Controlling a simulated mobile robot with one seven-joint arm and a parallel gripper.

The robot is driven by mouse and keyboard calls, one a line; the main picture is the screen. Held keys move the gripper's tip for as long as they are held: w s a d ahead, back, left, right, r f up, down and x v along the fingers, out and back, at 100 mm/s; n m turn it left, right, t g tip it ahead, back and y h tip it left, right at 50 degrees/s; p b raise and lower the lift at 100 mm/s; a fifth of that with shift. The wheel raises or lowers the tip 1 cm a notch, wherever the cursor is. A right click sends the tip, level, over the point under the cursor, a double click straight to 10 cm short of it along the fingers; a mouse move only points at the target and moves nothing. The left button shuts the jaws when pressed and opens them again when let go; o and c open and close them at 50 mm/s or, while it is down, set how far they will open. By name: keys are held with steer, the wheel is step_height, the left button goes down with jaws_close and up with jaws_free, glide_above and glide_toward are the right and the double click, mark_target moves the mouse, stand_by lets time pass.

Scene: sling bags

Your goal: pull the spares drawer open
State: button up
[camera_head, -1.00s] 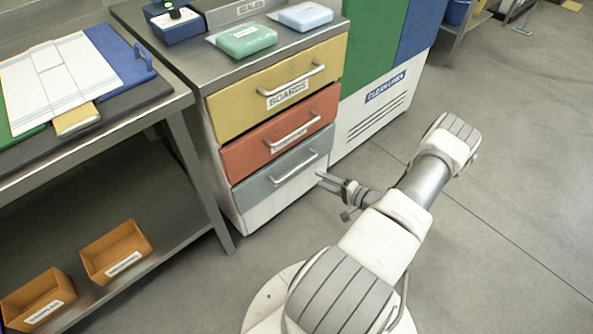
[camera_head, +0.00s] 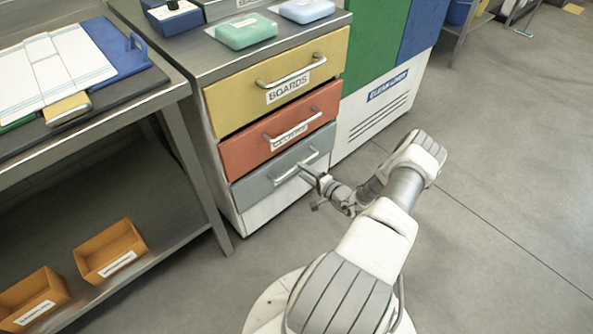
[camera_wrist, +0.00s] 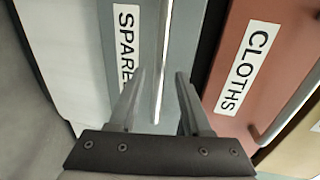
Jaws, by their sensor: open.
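The spares drawer (camera_head: 250,190) is the grey-blue bottom drawer of the cabinet and looks shut, level with the drawers above. Its bar handle (camera_head: 296,167) is pale metal. In the wrist view the drawer face (camera_wrist: 187,45) carries a label (camera_wrist: 126,45) reading "SPARE", its end hidden by a finger. My gripper (camera_head: 309,169) is at the right part of the handle. In the wrist view my gripper (camera_wrist: 161,76) is open, with one finger on each side of the handle (camera_wrist: 163,55). I cannot tell whether the fingers touch it.
Above are the red cloths drawer (camera_head: 250,150) and the yellow boards drawer (camera_head: 235,105), both shut with bar handles. A steel table (camera_head: 185,150) stands to the left, with orange bins (camera_head: 110,250) on its lower shelf. The floor (camera_head: 480,200) to the right is clear.

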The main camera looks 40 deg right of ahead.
mark_target(296, 167)
steer(key=shift+b+x, duration=0.5)
steer(key=shift+x, duration=1.6)
jaws_close()
